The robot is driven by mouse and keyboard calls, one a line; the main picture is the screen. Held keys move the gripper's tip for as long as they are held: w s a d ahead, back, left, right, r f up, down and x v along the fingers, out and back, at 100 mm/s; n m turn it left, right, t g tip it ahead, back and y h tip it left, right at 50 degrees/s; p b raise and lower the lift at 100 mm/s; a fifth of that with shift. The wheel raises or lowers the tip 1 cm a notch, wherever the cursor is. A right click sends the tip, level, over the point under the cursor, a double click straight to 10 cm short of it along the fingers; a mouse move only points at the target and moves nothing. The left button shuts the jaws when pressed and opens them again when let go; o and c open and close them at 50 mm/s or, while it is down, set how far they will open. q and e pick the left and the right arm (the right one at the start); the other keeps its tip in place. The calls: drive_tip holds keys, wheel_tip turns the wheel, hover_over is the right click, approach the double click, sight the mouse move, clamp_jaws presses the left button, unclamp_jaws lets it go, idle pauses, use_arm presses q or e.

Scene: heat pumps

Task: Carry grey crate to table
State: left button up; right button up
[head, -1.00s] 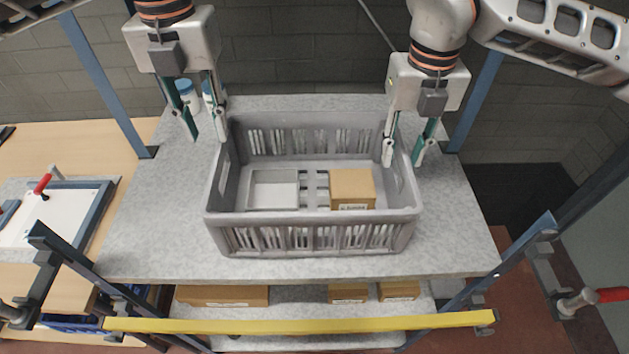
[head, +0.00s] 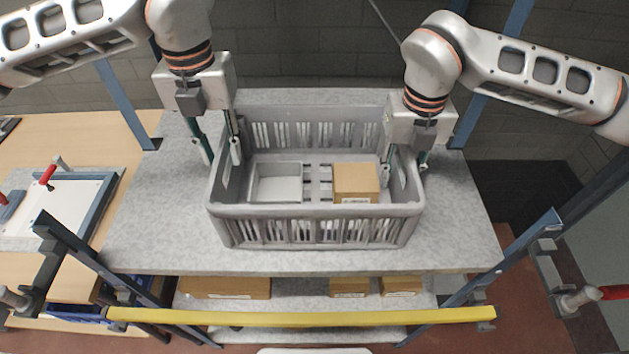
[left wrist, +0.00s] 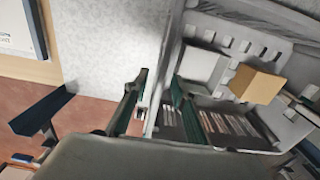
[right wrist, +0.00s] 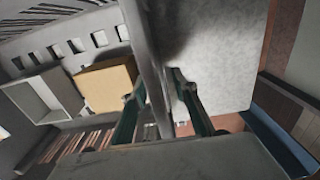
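The grey crate (head: 315,228) stands upright on the grey speckled shelf top. It holds a small cardboard box (head: 356,182) at its right and a light grey open box (head: 275,184) at its left. My left gripper (head: 221,158) is open at the crate's left wall, one finger outside and one inside; in the left wrist view the wall (left wrist: 160,100) lies between the fingers. My right gripper (head: 404,172) is open and straddles the right wall; in the right wrist view that wall (right wrist: 150,50) runs between the fingers. Neither gripper is visibly clamped.
The shelf top (head: 150,225) has free room around the crate. A yellow bar (head: 300,317) crosses its front, with cardboard boxes (head: 225,287) on the level below. A wooden table (head: 85,140) with a framed white board (head: 75,205) is at the left. Blue posts (head: 125,105) flank the shelf.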

sight(408, 148)
use_arm(q)
drive_tip(key=shift+f, duration=0.15)
use_arm(e)
drive_tip(key=shift+f, duration=0.15)
use_arm(q)
clamp_jaws()
use_arm(e)
clamp_jaws()
